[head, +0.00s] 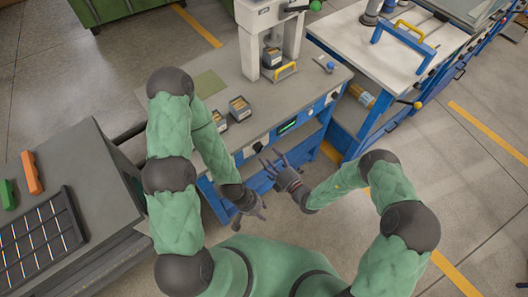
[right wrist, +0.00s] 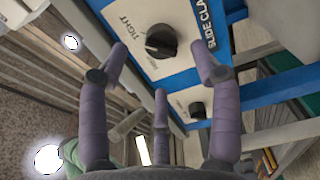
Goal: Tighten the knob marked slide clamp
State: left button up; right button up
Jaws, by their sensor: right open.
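In the right wrist view, the black slide clamp knob (right wrist: 161,41) sits on a white panel (right wrist: 170,68). In the head view, my right gripper (head: 273,164) is at the workbench's blue front. My left gripper (head: 250,211) is lower and to the left, open and empty, away from the panel.
The grey benchtop (head: 165,105) carries small bins (head: 240,107) and a white press (head: 262,30). A dark cabinet (head: 85,170) stands at the left. A white-topped bench (head: 360,50) stands at the right, with open floor before it.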

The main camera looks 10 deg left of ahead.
jog(key=v, duration=0.6)
jog(key=shift+s+d, duration=0.15)
jog(key=shift+d, duration=0.15)
